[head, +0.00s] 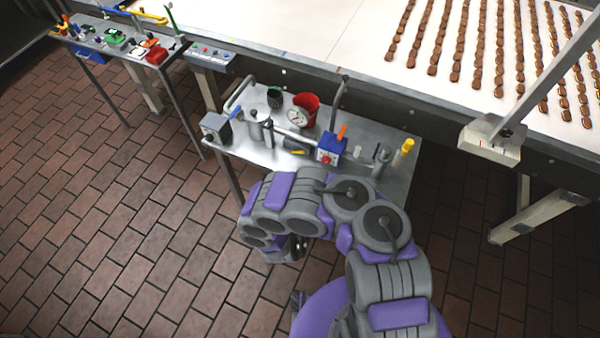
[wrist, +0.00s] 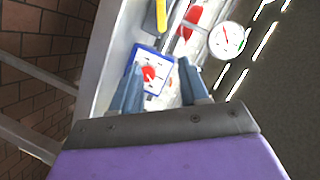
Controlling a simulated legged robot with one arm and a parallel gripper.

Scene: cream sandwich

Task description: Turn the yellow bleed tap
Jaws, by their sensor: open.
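A small yellow lever (head: 297,152), likely the bleed tap, sits low among the pipework near the front edge of the metal bench, left of the blue box. In the wrist view a yellow handle (wrist: 161,14) with a dark part shows at the top, partly cut off by the frame. My gripper (wrist: 161,64) is open and empty. Its fingers frame a blue box (wrist: 134,66) with a red knob, and the yellow handle lies beyond the fingertips. In the head view the gripper's fingers cannot be made out behind my arm.
Brick floor (head: 150,230) is clear at left.

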